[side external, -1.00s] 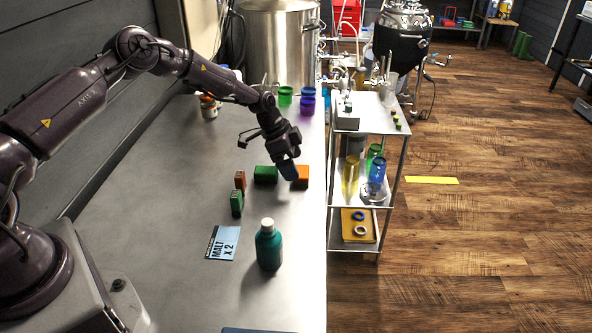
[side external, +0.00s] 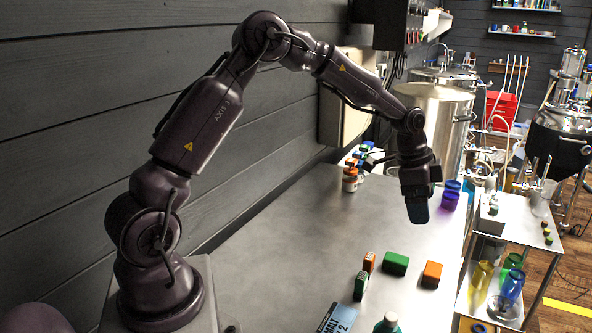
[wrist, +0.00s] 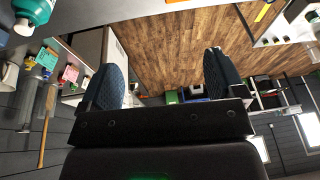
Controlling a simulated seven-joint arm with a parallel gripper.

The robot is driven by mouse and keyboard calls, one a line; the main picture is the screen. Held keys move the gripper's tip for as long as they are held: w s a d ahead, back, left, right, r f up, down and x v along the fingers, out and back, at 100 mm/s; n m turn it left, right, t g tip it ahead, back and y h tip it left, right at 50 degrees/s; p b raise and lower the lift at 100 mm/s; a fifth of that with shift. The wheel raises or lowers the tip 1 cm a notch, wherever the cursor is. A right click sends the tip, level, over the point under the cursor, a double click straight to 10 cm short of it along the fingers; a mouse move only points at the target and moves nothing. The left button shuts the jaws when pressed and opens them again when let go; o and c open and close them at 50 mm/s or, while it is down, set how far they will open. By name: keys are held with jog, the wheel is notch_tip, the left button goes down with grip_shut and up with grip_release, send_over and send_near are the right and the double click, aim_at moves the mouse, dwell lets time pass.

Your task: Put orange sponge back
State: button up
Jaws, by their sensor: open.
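The likely orange sponge is an orange block (side external: 432,274) lying flat on the metal table, just right of a similar green block (side external: 395,264). A smaller orange block (side external: 369,261) stands on end left of the green one. My gripper (side external: 418,212) hangs over the table behind these blocks in the side view, apart from them. In the wrist view my gripper (wrist: 163,82) is open, with two blue textured fingers and nothing between them. Neither orange block can be made out in the wrist view.
A green upright block (side external: 361,287), a blue card (side external: 338,318) and a teal bottle (side external: 387,323) are at the front. A shelf cart (side external: 515,222) stands right of the table. The table's middle is bare.

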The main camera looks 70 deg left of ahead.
jog(key=s+d+r+n+y, duration=0.2)
jog(key=s+d+r, duration=0.2)
jog(key=s+r, duration=0.55)
jog(key=s+d+r+n+t, duration=0.1)
jog(key=s+r+n, duration=0.1)
jog(key=s, duration=0.8)
jog(key=s+d+r+n+t, duration=0.1)
jog(key=s+n, duration=0.3)
jog(key=s, duration=0.6)
jog(key=shift+s+d+r+t, duration=0.25)
jog(key=shift+d+r, duration=0.3)
jog(key=shift+r, duration=0.35)
